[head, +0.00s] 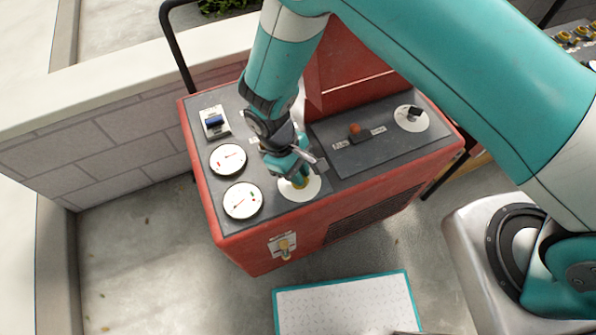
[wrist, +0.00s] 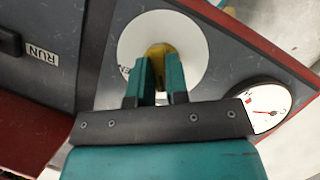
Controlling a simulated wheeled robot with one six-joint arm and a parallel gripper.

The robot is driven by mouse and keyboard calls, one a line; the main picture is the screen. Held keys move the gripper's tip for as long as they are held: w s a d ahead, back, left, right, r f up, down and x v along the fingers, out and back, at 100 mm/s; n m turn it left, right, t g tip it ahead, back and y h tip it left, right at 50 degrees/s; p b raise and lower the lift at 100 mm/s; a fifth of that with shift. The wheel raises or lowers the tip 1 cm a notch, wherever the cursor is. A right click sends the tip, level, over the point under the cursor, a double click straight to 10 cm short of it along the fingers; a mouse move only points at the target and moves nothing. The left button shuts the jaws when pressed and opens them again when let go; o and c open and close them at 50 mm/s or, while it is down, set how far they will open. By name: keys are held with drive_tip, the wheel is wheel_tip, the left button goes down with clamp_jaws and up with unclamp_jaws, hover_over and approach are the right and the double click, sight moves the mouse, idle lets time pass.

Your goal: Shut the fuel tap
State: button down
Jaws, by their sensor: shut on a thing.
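A yellow tap handle (head: 301,184) sits on a round white disc (head: 312,190) on the dark top panel of a red machine (head: 262,252), near its front edge. My gripper (head: 295,175) reaches down over it and is shut on the handle. In the wrist view the teal fingers (wrist: 159,68) stand on either side of the yellow handle (wrist: 158,50), in front of the white disc (wrist: 190,38). The fingers hide much of the handle and part of the disc's lettering, so its setting is hard to read.
Two dials (head: 242,201) and a blue switch (head: 213,122) lie left of the disc. A red-knobbed lever (head: 355,131) and a black knob on another white disc (head: 411,118) lie right. A small brass-coloured fitting (head: 285,248) is on the front face. A raised red cover (head: 350,70) stands behind.

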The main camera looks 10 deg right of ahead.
drive_tip(key=shift+s+d+f+n+t+h, duration=0.1)
drive_tip(key=shift+s+f+n+t+h, duration=0.05)
drive_tip(key=shift+n, duration=0.4)
drive_tip(key=shift+s+f+n+t+h, duration=0.1)
drive_tip(key=shift+s+n+t+h, duration=0.05)
drive_tip(key=shift+n, duration=0.4)
drive_tip(key=c, duration=1.1)
unclamp_jaws()
drive_tip(key=shift+w+r, duration=0.2)
